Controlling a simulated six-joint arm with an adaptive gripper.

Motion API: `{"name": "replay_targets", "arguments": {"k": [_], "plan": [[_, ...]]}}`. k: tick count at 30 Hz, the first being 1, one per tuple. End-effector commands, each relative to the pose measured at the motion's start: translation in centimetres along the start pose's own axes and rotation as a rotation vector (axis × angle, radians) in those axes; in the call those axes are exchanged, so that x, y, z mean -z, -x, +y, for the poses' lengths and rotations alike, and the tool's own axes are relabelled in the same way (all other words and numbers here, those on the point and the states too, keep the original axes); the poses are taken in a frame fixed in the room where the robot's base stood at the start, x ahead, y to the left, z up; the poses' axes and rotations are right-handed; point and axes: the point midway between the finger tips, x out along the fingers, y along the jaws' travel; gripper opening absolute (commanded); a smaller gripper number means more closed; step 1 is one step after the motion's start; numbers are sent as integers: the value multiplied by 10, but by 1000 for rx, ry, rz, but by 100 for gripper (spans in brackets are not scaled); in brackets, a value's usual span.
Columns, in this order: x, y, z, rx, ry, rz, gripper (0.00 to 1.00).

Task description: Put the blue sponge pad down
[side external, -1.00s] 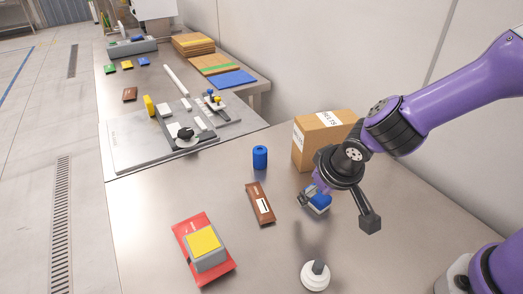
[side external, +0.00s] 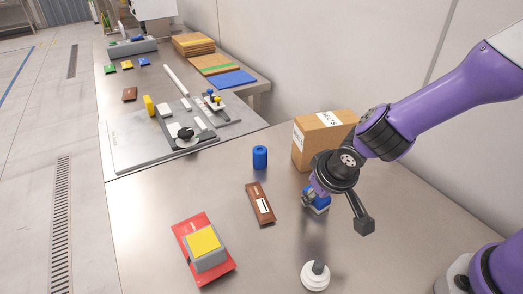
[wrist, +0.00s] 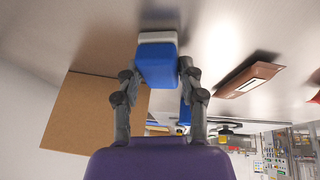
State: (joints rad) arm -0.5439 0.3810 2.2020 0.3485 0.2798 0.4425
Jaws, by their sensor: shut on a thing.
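The blue sponge pad (side external: 319,204) is between the fingers of my gripper (side external: 312,198), close above the steel table in front of the cardboard box. In the wrist view the pad (wrist: 157,62) shows a blue body with a pale grey-white layer on its far side. My gripper (wrist: 159,72) is shut on it, one finger on each side. I cannot tell whether the pad touches the table.
The cardboard box (side external: 314,150) stands close behind the pad. A brown packet (side external: 260,203) lies to the left, with a blue cylinder (side external: 260,157) behind it. A white round-based part (side external: 315,277) stands in front. A red board with a yellow-topped block (side external: 204,243) lies front left.

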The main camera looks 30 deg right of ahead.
Motion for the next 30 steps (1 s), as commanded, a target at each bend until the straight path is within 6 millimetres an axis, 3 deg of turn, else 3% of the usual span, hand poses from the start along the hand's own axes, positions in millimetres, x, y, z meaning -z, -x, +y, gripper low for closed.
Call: {"name": "replay_targets", "arguments": {"k": [5,11,21,27,30], "plan": [[3,8,2,-2,0,-1,12],[17,39,6,1,-2,4,12],[-21,110,-38,4,8,2,12],[-33,136,-52,1,3,0,12],[-30,142,-48,0,-4,-7,11]]}}
